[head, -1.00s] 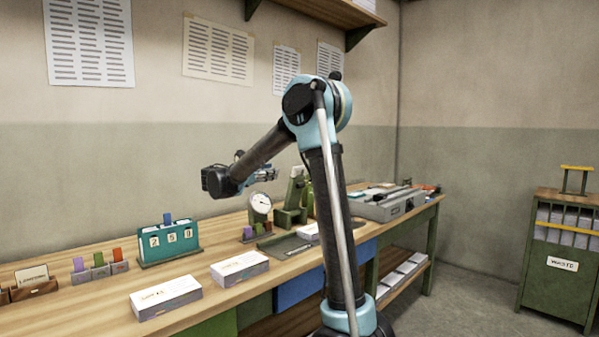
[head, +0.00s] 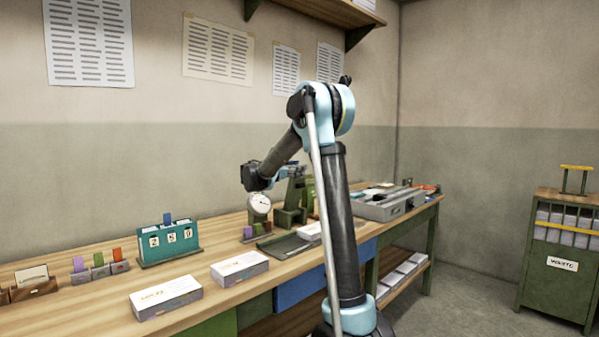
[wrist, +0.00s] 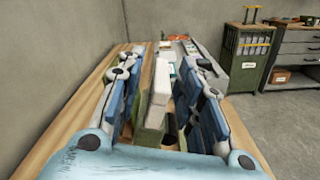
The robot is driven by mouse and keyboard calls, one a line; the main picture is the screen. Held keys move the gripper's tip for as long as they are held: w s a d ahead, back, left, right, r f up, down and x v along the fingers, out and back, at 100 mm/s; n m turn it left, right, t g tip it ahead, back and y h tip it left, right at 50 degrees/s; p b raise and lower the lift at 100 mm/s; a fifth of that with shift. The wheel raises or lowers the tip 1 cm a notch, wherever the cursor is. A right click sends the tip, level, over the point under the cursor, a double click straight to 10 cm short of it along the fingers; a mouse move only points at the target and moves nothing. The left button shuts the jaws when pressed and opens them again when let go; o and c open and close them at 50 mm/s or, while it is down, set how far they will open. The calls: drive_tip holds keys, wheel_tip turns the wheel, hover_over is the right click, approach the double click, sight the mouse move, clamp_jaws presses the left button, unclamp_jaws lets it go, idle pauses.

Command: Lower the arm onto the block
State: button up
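A green stand (head: 290,216) with a raised, pale-topped arm (wrist: 160,82) stands on the bench. In the head view my gripper (head: 286,171) is at the top of this arm, partly overlapping it. In the wrist view my gripper (wrist: 163,92) has its blue pads apart, one on each side of the raised arm. A gap shows at the right pad; I cannot tell whether the left pad touches. A white block (head: 309,231) lies in front of the stand, by a dark tray (head: 284,247). Other white labelled blocks lie nearer (head: 239,268) (head: 166,297).
A teal number holder (head: 168,242) and small coloured tabs are further left. A grey metal box (head: 388,205) is at the bench's right end.

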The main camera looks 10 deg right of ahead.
drive_tip(key=shift+x, duration=0.8)
clamp_jaws()
